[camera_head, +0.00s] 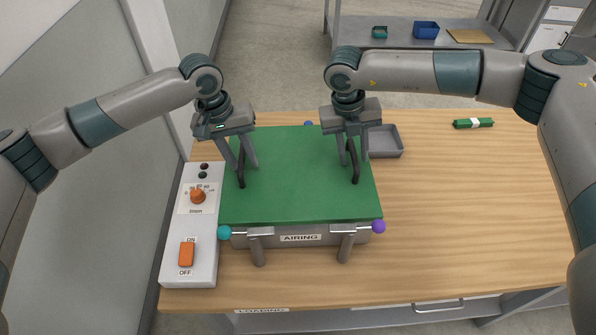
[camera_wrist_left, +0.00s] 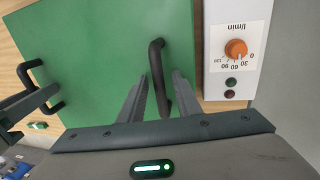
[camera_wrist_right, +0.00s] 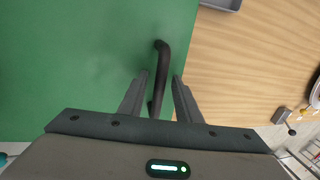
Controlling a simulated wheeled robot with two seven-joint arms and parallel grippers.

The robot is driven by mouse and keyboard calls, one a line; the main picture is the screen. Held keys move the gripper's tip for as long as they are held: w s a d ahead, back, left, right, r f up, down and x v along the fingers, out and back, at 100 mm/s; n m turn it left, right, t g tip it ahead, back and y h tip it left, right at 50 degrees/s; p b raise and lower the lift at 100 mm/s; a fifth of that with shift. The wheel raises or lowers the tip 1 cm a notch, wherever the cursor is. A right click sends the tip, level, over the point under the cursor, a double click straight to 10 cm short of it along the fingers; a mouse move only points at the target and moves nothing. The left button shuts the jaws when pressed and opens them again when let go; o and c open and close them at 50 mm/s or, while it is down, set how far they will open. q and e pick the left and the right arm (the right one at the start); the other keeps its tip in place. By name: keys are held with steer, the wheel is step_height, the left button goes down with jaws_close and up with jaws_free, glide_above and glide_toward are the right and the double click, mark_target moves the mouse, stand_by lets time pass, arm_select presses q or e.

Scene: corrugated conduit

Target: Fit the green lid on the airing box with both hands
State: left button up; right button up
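The green lid (camera_head: 300,190) lies flat over the grey airing box (camera_head: 335,238), whose front face with the AIRING label shows below the lid's front edge. I cannot tell whether the lid is fully seated. The lid has a black left handle (camera_head: 241,170) and a black right handle (camera_head: 354,165). My left gripper (camera_head: 246,165) is open, its fingers on either side of the left handle (camera_wrist_left: 157,75) with gaps visible in the left wrist view. My right gripper (camera_head: 348,163) is open around the right handle (camera_wrist_right: 161,70), also with gaps beside it.
A white control panel (camera_head: 203,225) with an orange knob and switch stands left of the box. Two grey latches (camera_head: 260,245) are at the box's front. A grey tray (camera_head: 385,142) is behind right; a green-and-white item (camera_head: 473,123) lies farther right. The table's right side is mostly clear.

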arm_select(q)
steer(key=shift+r, duration=0.15)
step_height(320, 180, up, 12)
steer(key=a, duration=0.2)
steer(key=shift+a+f, duration=0.2)
steer(key=shift+f, duration=0.05)
arm_select(e)
steer(key=shift+r, duration=0.1)
stand_by(0.4)
step_height(320, 180, up, 12)
steer(key=a, duration=0.2)
steer(key=shift+a+f, duration=0.2)
steer(key=shift+f, duration=0.05)
arm_select(q)
steer(key=shift+f, duration=0.1)
arm_select(e)
steer(key=shift+f, duration=0.1)
stand_by(0.4)
